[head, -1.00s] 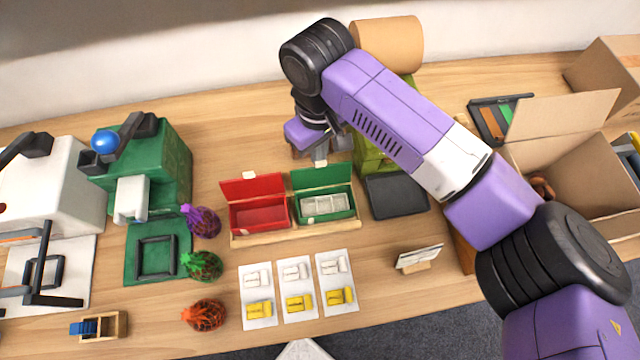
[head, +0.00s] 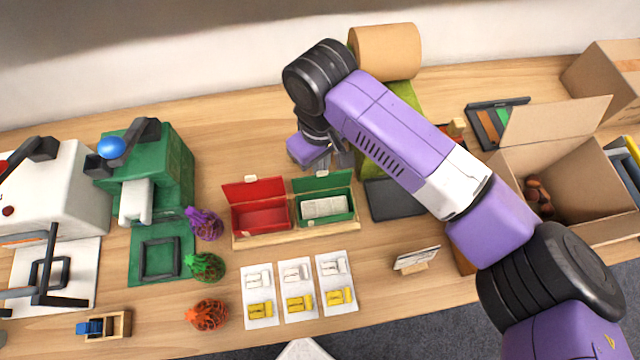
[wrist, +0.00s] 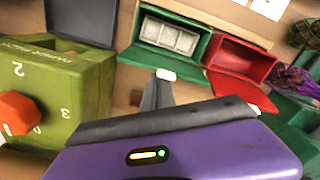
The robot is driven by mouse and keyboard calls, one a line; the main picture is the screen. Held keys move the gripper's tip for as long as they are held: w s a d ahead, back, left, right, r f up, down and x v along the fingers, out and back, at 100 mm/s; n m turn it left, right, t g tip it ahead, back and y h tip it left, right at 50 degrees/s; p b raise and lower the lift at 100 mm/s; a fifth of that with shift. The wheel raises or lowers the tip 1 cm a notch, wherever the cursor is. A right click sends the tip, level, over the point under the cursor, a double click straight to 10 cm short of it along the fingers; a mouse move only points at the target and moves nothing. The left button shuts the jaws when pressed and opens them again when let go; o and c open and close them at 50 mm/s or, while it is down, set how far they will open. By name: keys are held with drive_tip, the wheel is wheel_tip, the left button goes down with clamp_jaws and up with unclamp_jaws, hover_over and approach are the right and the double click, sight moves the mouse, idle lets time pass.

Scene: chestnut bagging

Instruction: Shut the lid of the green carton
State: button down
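The green carton (head: 341,216) stands at the right end of a wooden holder on the table. Its lid (head: 309,186) is up, hinged at the back edge. White compartments show inside the carton. The wrist view shows the carton (wrist: 203,46) too, with its lid (wrist: 135,58) raised toward me and a white tab (wrist: 166,75) on the lid's edge. My gripper (head: 335,161) is just behind the raised lid. In the wrist view its grey fingers (wrist: 158,92) look closed together and empty, close to the tab. Whether they touch the lid I cannot tell.
An open red carton (head: 262,216) stands beside the green one. A dark tray (head: 393,200) lies to the right. An olive box with an orange knob (wrist: 20,112) is close beside my gripper. Three white cards (head: 298,314) lie in front.

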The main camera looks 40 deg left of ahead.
drive_tip(key=shift+s+d+p, duration=0.65)
drive_tip(key=shift+d+p, duration=0.05)
drive_tip(key=shift+p, duration=0.05)
wheel_tip(320, 180, up, 7)
drive_tip(key=p, duration=0.6)
drive_tip(key=shift+p, duration=0.35)
drive_tip(key=shift+a, duration=0.1)
idle(0.6)
